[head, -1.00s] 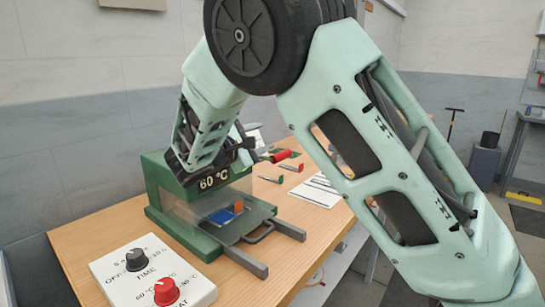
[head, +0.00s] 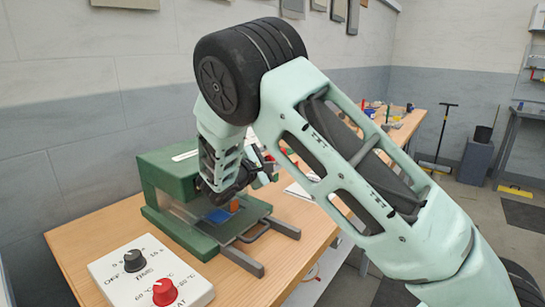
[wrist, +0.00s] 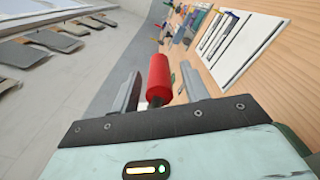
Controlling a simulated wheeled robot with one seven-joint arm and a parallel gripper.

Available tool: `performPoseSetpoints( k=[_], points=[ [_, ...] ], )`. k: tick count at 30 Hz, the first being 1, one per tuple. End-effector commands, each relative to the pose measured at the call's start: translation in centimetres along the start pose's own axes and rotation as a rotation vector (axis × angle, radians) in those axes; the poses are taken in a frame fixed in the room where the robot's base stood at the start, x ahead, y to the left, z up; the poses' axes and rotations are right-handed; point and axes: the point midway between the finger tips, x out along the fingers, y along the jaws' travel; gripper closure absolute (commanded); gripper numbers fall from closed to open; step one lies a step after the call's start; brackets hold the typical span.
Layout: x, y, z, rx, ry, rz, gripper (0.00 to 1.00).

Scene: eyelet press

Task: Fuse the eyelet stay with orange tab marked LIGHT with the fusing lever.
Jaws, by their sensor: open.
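The green press (head: 165,180) stands on the wooden bench. A blue piece with an orange tab (head: 234,205) lies on its front tray (head: 258,211); any marking on the tab is too small to read. The fusing lever's red handle (wrist: 158,78) stands between the two fingers of my gripper (wrist: 160,88) in the wrist view. The fingers are apart, with a gap on each side of the handle. In the head view my gripper (head: 262,172) is beside the right of the press, partly hidden by my arm.
A white control box (head: 150,275) with a black TIME knob (head: 134,260) and a red heat knob (head: 164,291) sits at the bench's front left. White sheets (wrist: 240,45) and several small items lie further along the bench.

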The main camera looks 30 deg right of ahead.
Motion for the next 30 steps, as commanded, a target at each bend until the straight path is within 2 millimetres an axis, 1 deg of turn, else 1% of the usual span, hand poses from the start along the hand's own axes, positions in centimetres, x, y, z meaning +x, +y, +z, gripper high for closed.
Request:
performPoseSetpoints(
  k=[7, 8, 9, 12, 17, 22, 26, 30],
  points=[
    [0.1, 0.0, 0.0, 0.000, 0.000, 0.000, 0.55],
    [0.1, 0.0, 0.0, 0.000, 0.001, 0.000, 0.63],
    [0.1, 0.0, 0.0, 0.000, 0.001, 0.000, 0.74],
    [0.1, 0.0, 0.0, 0.000, 0.001, 0.000, 1.00],
    [0.0, 0.0, 0.0, -0.004, 0.001, -0.001, 1.00],
    [0.0, 0.5, 0.3, -0.033, 0.001, 0.000, 1.00],
    [0.0, 1.5, 0.9, -0.087, 0.001, 0.001, 1.00],
    [0.0, 3.0, 1.6, -0.181, 0.002, 0.001, 1.00]
  ],
)
